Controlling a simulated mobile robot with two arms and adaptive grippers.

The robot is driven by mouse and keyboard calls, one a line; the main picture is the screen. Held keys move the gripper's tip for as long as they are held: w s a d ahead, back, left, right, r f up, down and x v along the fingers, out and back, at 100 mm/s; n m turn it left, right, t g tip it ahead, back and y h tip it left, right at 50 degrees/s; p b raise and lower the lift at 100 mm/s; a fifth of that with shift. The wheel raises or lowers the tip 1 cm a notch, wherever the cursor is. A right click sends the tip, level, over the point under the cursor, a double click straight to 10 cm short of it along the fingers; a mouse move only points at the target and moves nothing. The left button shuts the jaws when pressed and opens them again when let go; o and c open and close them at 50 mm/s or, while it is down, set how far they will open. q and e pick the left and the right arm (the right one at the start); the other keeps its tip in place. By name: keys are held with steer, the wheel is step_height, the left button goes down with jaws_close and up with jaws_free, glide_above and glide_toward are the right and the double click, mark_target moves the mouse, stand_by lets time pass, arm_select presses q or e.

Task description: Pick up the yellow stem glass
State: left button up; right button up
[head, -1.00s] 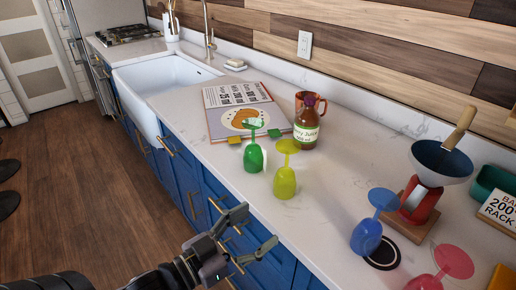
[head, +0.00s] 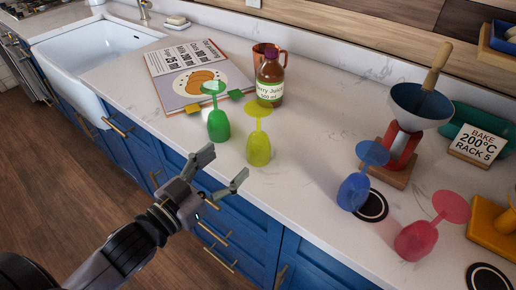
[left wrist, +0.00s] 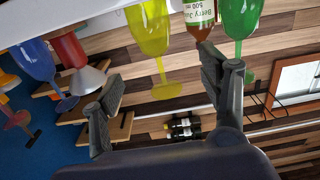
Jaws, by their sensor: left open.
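The yellow stem glass (head: 259,150) stands upside down on the white counter near its front edge, bowl down and foot up. In the left wrist view, which is inverted, the yellow glass (left wrist: 150,28) is ahead, between the lines of the two fingers. My left gripper (head: 222,169) is open and empty, at the counter's front edge, just short of the yellow glass and not touching it. Its spread fingers also show in the left wrist view (left wrist: 160,85). My right gripper is not in view.
A green stem glass (head: 218,125) stands close left of the yellow one, and a juice bottle (head: 270,82) behind. A cookbook (head: 192,72) lies behind the green glass. Blue (head: 353,190) and pink (head: 416,240) glasses stand right. The counter between yellow and blue is clear.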

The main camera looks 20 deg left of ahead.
mark_target(252, 144)
arm_select(q)
steer(key=x, duration=0.4)
steer(key=shift+w+d+r, duration=0.1)
steer(key=shift+w+r, duration=0.05)
steer(key=shift+p+x, duration=0.4)
steer(key=shift+x, duration=0.4)
steer(key=x, duration=0.2)
steer(key=p+x, duration=0.1)
steer(key=x, duration=0.1)
steer(key=shift+w+d, duration=0.2)
steer(key=shift+d, duration=0.25)
steer(key=shift+w+d+f, duration=0.1)
steer(key=shift+w+f, duration=0.15)
steer(key=shift+w, duration=0.05)
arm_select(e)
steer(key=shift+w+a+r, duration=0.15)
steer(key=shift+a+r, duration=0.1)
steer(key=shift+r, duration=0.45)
arm_select(q)
steer(key=shift+s, duration=0.1)
steer(key=c, duration=1.4)
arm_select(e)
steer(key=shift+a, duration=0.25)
